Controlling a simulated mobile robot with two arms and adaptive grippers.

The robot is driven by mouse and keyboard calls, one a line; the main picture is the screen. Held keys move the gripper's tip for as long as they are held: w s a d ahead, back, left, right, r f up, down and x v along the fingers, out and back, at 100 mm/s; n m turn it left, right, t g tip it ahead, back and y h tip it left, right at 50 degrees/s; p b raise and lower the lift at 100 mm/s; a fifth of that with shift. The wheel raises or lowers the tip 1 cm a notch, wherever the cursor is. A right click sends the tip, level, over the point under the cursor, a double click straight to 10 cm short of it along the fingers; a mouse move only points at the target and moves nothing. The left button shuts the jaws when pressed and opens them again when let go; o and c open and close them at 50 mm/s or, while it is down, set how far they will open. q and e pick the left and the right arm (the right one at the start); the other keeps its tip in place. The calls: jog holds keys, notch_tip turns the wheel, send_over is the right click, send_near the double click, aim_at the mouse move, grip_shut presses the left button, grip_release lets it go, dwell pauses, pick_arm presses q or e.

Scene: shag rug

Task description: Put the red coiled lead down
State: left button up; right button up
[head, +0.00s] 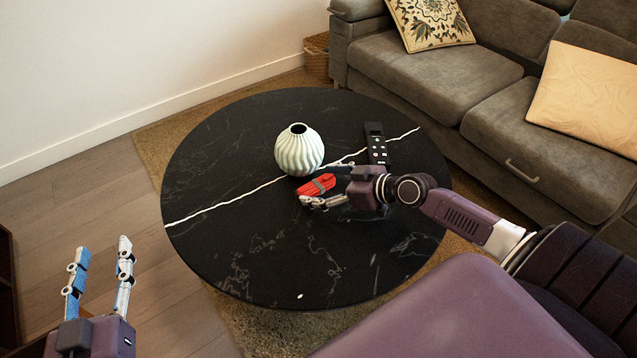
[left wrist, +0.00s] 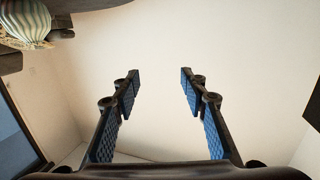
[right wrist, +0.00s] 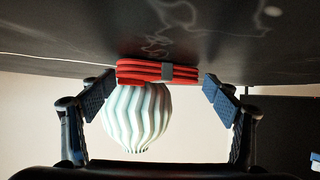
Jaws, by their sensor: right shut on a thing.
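The red coiled lead (head: 314,186), a red bundle with a grey band, is at the middle of the round black table (head: 240,240), just in front of the white vase. My right gripper (head: 318,188) is shut on the lead, with a finger at each end of the bundle. In the right wrist view the lead (right wrist: 145,72) spans between the fingertips, close to the dark tabletop. I cannot tell whether it touches the table. My left gripper (head: 103,246) is open and empty, off the table at the lower left; the left wrist view shows its fingers (left wrist: 160,75) apart.
The ribbed white vase (head: 299,150) stands right behind the lead. A black remote (head: 376,145) lies to the right, beyond my right arm. The table's left and front parts are clear. A grey sofa (head: 440,80) with cushions stands behind to the right.

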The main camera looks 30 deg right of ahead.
jog(key=shift+f, duration=0.1)
jog(key=o, duration=1.1)
pick_arm(q)
jog(key=shift+w+d+r+t, duration=0.1)
jog(key=shift+r+t, duration=0.1)
jog(key=shift+r, duration=0.3)
jog(key=shift+w+d+r+t, duration=0.1)
jog(key=shift+r+t, duration=0.1)
jog(key=shift+r, duration=0.25)
pick_arm(e)
jog(key=shift+o, duration=0.2)
pick_arm(q)
jog(key=shift+f, duration=0.1)
